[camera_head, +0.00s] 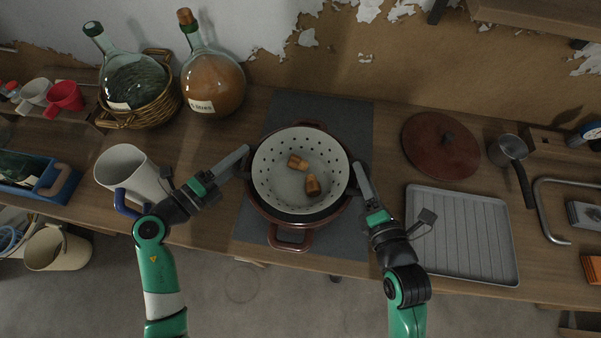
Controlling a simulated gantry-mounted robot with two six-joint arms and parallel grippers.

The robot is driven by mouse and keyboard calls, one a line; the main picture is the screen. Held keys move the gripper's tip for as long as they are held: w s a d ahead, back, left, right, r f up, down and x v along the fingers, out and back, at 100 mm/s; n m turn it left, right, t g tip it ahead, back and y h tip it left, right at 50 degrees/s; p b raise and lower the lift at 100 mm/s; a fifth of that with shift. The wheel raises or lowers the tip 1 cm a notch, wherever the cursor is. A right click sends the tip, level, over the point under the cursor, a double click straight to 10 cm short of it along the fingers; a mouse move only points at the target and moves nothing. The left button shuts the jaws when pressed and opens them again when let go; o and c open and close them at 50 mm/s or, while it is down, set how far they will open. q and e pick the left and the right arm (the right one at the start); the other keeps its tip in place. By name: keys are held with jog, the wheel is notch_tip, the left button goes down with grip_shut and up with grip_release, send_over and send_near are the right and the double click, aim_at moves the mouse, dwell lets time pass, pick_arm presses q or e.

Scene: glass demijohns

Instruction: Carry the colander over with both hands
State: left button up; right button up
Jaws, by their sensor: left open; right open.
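A white perforated colander (283,196) sits over a dark red-brown pot (286,236) near the middle of the counter. Two brown cork-like pieces lie in the colander. My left gripper (245,158) is open at the colander's left side, and my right gripper (358,170) is open at its right side. Both fingertips are close to the rim. I cannot tell whether they touch it, and the colander's side handles are not clearly visible.
The pot stands on a dark grey mat (348,118). A ridged grey tray (470,235) and a brown lid (440,145) lie to the right, with a small saucepan (508,149) beyond. A white jug (128,168), a basketed demijohn (133,80) and an amber demijohn (212,82) stand left.

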pick_arm(q)
grip_shut()
pick_arm(e)
grip_shut()
dwell(1.0)
